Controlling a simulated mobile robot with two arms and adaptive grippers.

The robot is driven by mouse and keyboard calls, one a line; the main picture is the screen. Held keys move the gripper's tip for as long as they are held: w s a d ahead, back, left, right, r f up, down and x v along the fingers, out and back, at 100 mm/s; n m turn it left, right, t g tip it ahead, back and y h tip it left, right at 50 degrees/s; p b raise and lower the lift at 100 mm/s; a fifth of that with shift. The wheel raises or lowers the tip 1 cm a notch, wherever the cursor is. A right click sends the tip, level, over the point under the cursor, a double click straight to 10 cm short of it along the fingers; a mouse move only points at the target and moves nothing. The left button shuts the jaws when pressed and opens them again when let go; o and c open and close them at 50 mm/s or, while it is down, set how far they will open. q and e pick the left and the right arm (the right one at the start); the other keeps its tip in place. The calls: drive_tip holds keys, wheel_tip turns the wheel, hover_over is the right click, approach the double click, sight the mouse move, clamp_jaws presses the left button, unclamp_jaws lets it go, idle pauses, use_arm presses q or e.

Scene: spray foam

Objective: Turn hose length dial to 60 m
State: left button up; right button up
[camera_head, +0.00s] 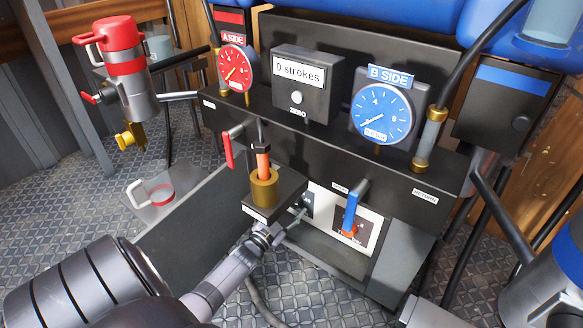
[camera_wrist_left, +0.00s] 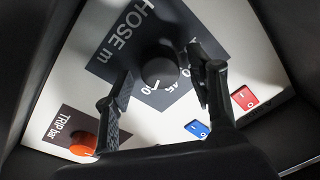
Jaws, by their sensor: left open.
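The hose length dial (camera_wrist_left: 160,72) is a round black knob on a dark label marked "HOSE m" in the left wrist view. A small white mark shows near its lower edge. The scale numbers are partly covered, so I cannot tell its setting. My left gripper (camera_wrist_left: 160,80) is open, with one finger on each side of the knob; I cannot tell whether either touches it. In the head view my left gripper (camera_head: 298,210) reaches to the white panel (camera_head: 371,232) low on the machine, and the dial is hidden there. My right gripper is not seen.
On the panel are an orange TRIP bar knob (camera_wrist_left: 84,141), a blue switch (camera_wrist_left: 197,128) and a red switch (camera_wrist_left: 245,98), close to the fingers. A blue-handled lever (camera_head: 353,205), a red lever (camera_head: 227,148) and a brass fitting (camera_head: 264,188) stand near the arm.

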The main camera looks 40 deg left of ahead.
use_arm(q)
drive_tip(key=s+d+f, duration=0.1)
drive_tip(key=s, duration=1.1)
drive_tip(key=shift+d+f, duration=0.15)
idle(0.4)
